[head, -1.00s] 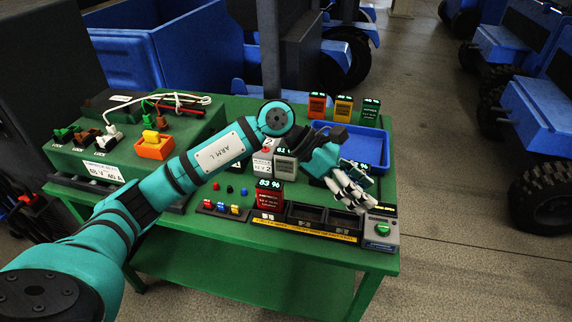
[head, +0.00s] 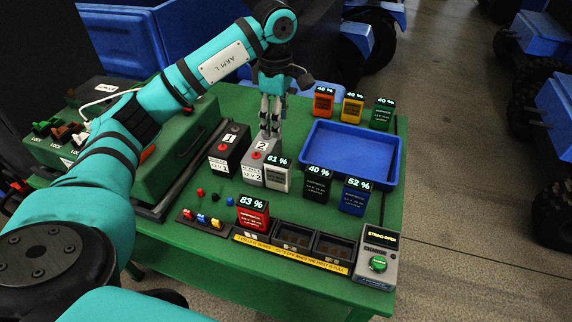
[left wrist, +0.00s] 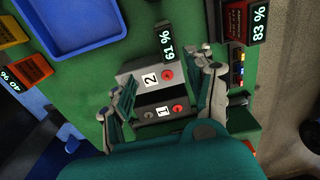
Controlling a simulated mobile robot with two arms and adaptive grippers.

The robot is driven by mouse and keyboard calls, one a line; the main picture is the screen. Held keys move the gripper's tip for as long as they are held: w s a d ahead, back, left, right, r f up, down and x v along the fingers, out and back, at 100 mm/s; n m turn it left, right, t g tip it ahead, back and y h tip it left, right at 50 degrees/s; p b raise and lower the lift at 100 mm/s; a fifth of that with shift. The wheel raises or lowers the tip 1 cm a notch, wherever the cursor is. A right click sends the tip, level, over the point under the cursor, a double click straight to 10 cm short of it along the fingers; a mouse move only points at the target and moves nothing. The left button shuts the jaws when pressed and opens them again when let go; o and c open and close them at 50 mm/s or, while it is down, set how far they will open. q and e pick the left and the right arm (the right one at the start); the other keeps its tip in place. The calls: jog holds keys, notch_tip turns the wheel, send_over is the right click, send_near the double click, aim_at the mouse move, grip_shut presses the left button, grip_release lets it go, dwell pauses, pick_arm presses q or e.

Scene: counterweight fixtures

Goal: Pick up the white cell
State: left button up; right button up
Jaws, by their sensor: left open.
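The white cell (head: 277,177) stands upright on the green table, its display reading 61 %. It is right beside the grey box marked 2 (head: 252,170). In the left wrist view the white cell (left wrist: 173,50) shows at top centre, mostly as its display and dark top. My left gripper (head: 270,130) points down above the grey box, just behind and left of the white cell, open with nothing held. In the left wrist view its fingers (left wrist: 162,100) stand apart on both sides of the two numbered boxes. My right gripper is not in view.
A black cell (head: 316,186) and a blue cell (head: 354,196) stand to the right. A red cell (head: 253,216) sits in the front rack (head: 295,251). A blue tray (head: 349,152) lies behind. The black box marked 1 (head: 229,152) is left of the grey box.

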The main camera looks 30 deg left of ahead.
aim_at(277, 158)
pick_arm(q)
jog(key=f, duration=0.2)
jog(key=f+p, duration=0.1)
jog(key=f, duration=0.1)
jog(key=s+f, duration=0.1)
jog(key=f, duration=0.2)
notch_tip(277, 158, down, 3)
jog(key=shift+w+p, duration=0.1)
jog(key=shift+p, duration=0.3)
jog(key=shift+f, duration=0.55)
jog(key=shift+d+f, duration=0.1)
jog(key=shift+f, duration=0.2)
jog(key=f, duration=0.1)
jog(key=f+p, duration=0.1)
jog(key=f, duration=0.1)
jog(key=shift+s+d+f+p, duration=0.25)
jog(key=shift+s+f+p, duration=0.05)
jog(key=shift+s+p, duration=0.1)
jog(key=shift+w+f, duration=0.1)
jog(key=shift+f, duration=0.45)
grip_shut()
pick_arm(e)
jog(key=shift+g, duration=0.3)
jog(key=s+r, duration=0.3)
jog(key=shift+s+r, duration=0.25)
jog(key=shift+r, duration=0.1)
pick_arm(q)
jog(key=shift+r, duration=0.1)
